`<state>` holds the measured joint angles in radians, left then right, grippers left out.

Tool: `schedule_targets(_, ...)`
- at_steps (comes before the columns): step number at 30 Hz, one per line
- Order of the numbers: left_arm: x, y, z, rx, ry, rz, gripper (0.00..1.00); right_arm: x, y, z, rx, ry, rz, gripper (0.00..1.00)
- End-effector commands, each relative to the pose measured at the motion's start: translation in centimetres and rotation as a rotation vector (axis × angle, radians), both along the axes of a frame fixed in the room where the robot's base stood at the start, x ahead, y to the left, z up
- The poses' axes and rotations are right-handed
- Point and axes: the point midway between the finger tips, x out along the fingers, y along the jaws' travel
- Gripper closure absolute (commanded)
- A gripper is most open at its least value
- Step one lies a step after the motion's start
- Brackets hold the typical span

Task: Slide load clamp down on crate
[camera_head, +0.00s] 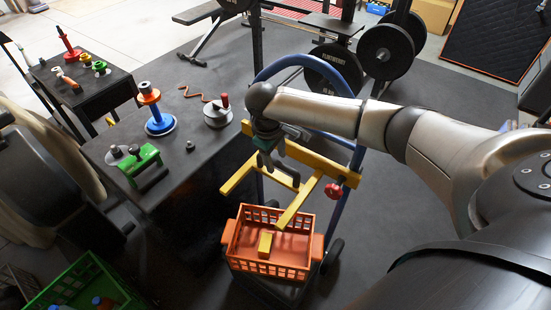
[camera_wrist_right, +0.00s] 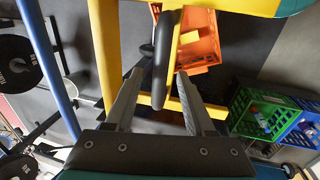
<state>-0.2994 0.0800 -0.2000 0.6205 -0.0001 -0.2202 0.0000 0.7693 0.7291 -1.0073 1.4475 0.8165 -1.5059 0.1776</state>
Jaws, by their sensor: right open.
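The load clamp (camera_head: 297,207) is a yellow frame on the blue hand truck (camera_head: 355,165), with two prongs reaching out above the crate and a red knob (camera_head: 334,191) at its side. The orange crate (camera_head: 270,267) sits low on the truck, below the prongs with a visible gap. My right gripper (camera_head: 280,160) is at the clamp's upper part. In the right wrist view, the open fingers (camera_wrist_right: 160,72) are on either side of a black handle (camera_wrist_right: 160,50) on the clamp; contact cannot be told. My left gripper is not in view.
A yellow block (camera_head: 265,244) lies in the crate. A dark table (camera_head: 195,165) with tools stands left of the truck. A green crate (camera_head: 82,284) is at bottom left. Weight plates (camera_head: 386,49) are behind the truck. Bare floor (camera_head: 420,205) lies to the right.

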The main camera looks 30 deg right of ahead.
Motion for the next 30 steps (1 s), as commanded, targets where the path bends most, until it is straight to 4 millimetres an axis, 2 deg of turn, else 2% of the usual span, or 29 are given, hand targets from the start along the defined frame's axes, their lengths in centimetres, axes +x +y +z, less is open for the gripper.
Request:
schedule_targets(9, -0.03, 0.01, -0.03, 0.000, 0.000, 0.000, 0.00, 0.03, -0.02, -0.33, 0.000, -0.001, 0.001, 0.45)
schedule_targets(24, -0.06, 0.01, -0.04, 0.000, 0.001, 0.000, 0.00, 0.03, -0.02, -0.29, 0.000, -0.001, 0.000, 1.00)
schedule_targets(30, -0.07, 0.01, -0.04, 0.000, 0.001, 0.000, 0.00, 0.03, -0.02, -0.28, 0.000, -0.001, 0.000, 1.00)
